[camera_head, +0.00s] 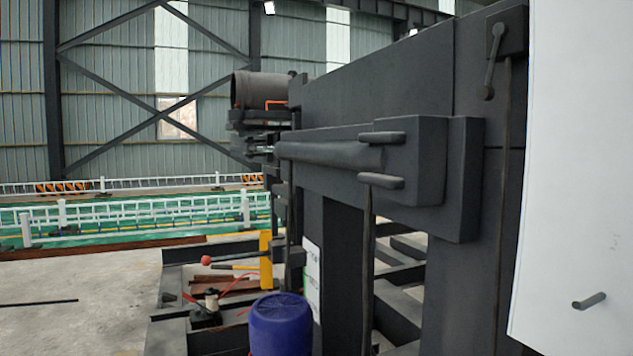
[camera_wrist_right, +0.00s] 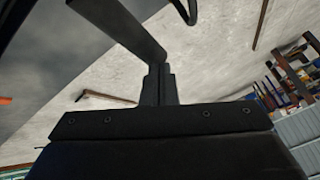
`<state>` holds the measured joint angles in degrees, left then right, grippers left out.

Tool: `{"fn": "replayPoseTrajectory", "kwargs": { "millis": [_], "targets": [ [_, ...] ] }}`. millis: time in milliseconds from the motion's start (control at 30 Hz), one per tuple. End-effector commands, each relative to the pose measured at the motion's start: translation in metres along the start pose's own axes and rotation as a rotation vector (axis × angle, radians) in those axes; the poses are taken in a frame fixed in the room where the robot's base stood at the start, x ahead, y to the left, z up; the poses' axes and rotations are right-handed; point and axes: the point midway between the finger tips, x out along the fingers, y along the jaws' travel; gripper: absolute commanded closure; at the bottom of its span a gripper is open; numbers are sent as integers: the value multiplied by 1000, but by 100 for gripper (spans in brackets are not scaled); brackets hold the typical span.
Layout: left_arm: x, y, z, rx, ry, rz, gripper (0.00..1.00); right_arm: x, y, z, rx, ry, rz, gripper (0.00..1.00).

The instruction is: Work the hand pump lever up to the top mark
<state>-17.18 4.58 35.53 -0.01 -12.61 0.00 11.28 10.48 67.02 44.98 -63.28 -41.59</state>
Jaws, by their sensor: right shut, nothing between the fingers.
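In the head view a lever with a red ball knob (camera_head: 206,260) runs roughly level to the right, toward a yellow upright (camera_head: 266,260). It looks like the pump lever, but I cannot be sure. No top mark can be made out. A small dark unit with a pale top (camera_head: 211,301) stands below the knob. My right gripper (camera_wrist_right: 157,82) shows only in the right wrist view, its fingers together and empty. A dark bar (camera_wrist_right: 120,28) passes close by the fingertips; I cannot tell whether they touch. My left gripper is in neither view.
A large dark steel machine (camera_head: 370,85) fills the middle and right of the head view. A blue cylinder (camera_head: 281,325) stands at the bottom centre. A pale panel (camera_head: 580,150) blocks the far right. Open concrete floor (camera_head: 85,290) lies at the left, before white railings (camera_head: 140,208).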

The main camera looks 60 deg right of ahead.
Motion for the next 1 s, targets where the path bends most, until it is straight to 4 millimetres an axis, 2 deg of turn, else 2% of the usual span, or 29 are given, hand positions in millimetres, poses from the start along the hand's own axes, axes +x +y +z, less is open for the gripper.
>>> {"fn": "replayPoseTrajectory", "kwargs": {
  "millis": [333, 600, 1000],
  "targets": [
    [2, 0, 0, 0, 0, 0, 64, 2, 1, 2, 1, -2, 0, 100],
    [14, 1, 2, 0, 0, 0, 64, 14, 4, 8, 1, -2, 0, 100],
    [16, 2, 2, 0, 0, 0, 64, 16, 5, 9, 1, -2, 0, 100]
  ]
}}
